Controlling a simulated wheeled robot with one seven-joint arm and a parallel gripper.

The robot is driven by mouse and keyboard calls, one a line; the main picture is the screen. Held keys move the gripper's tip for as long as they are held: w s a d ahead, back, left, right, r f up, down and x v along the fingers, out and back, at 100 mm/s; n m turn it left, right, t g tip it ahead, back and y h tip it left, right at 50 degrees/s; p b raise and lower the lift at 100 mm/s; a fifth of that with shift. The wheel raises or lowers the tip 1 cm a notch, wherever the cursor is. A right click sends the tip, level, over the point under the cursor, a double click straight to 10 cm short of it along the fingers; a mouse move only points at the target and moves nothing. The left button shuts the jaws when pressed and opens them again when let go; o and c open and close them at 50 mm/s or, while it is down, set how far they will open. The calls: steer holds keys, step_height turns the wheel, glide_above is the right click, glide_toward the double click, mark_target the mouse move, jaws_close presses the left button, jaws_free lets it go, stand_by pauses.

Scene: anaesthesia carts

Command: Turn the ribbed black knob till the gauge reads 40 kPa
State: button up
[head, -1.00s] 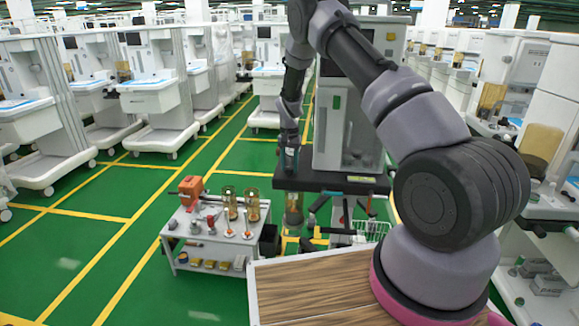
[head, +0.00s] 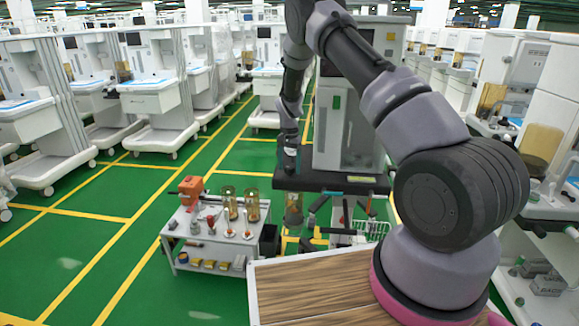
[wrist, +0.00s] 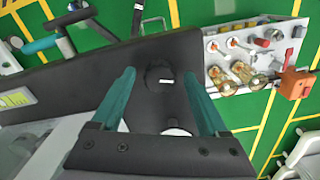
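The round black knob (wrist: 158,77) with a white mark sits on a dark panel in the wrist view. Its ribs are too small to make out. My gripper (wrist: 158,71) has its two teal fingers apart, one on each side of the knob, with visible gaps. A pale round dial (wrist: 177,132), probably the gauge, shows partly behind my gripper's body, and its reading cannot be made out. In the head view my gripper (head: 290,164) points down at the left end of the black shelf (head: 325,181) of a grey machine. The knob is not discernible there.
A white cart (head: 206,242) with an orange device (head: 191,186) and amber cylinders stands left of the black shelf. Hoses and a wire basket (head: 372,229) are below the shelf. Green floor is open on the left.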

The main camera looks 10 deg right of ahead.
step_height(320, 180, up, 11)
stand_by(0.7)
step_height(320, 180, up, 16)
steer(key=f+t+y, duration=0.1)
steer(key=t, duration=0.1)
glide_above(290, 167)
steer(key=s+d, duration=0.2)
steer(key=s, duration=0.4)
steer(key=s+d+r+n+t+y, duration=0.1)
steer(key=s+d+r, duration=0.1)
steer(key=s+r, duration=0.8)
steer(key=s+d+r+n+t, duration=0.1)
steer(key=s+r+t, duration=0.1)
steer(key=s, duration=0.9)
steer(key=s+d+r+n+t, duration=0.1)
steer(key=s+r, duration=0.4)
steer(key=s, duration=0.7)
steer(key=shift+s+d+r+t, duration=0.2)
steer(key=shift+d+t, duration=0.1)
steer(key=shift+t, duration=0.3)
